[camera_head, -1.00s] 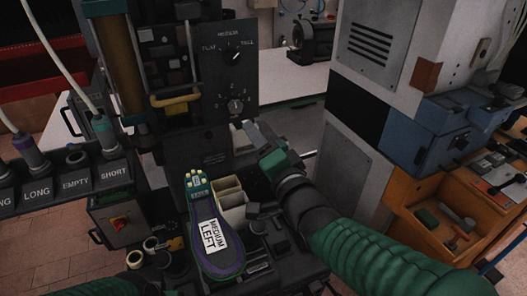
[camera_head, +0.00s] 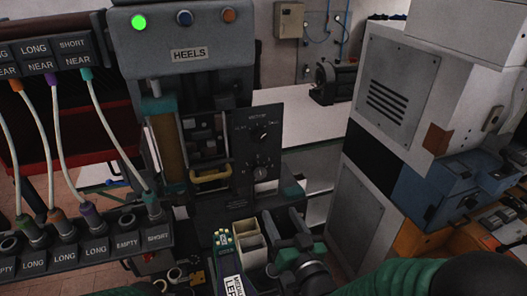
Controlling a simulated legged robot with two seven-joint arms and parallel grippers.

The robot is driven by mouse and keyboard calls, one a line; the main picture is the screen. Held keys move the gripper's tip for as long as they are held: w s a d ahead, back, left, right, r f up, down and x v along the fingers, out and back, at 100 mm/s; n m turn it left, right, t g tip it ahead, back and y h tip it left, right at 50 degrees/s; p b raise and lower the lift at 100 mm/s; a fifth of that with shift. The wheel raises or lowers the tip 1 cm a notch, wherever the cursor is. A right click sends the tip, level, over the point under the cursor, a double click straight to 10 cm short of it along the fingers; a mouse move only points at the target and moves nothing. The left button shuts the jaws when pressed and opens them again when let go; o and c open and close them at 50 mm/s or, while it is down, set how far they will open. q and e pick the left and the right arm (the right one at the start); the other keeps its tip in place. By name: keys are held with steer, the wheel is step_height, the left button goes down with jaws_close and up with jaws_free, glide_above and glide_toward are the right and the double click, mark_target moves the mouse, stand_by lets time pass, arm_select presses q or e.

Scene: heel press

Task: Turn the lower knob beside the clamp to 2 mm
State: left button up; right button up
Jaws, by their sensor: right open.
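The dark control panel (camera_head: 239,140) to the right of the clamp carries two round knobs. The upper knob (camera_head: 264,137) sits above the lower knob (camera_head: 260,172). The lower knob's scale marks are too small to read, so I cannot tell its setting. The clamp's yellow handle (camera_head: 210,176) is left of the panel.
The HEELS press head (camera_head: 188,80) has a lit green lamp (camera_head: 139,22). A rack of hose plugs (camera_head: 95,250) stands left, and a grey cabinet (camera_head: 385,100) right.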

steer(key=n, duration=0.1)
steer(key=p, duration=0.6)
glide_toward(261, 176)
steer(key=x, duration=0.9)
arm_select(q)
steer(key=w+v, duration=0.1)
steer(key=v, duration=0.6)
steer(key=shift+w+r, duration=0.2)
steer(key=shift+r, duration=0.2)
arm_select(e)
steer(key=shift+c, duration=0.3)
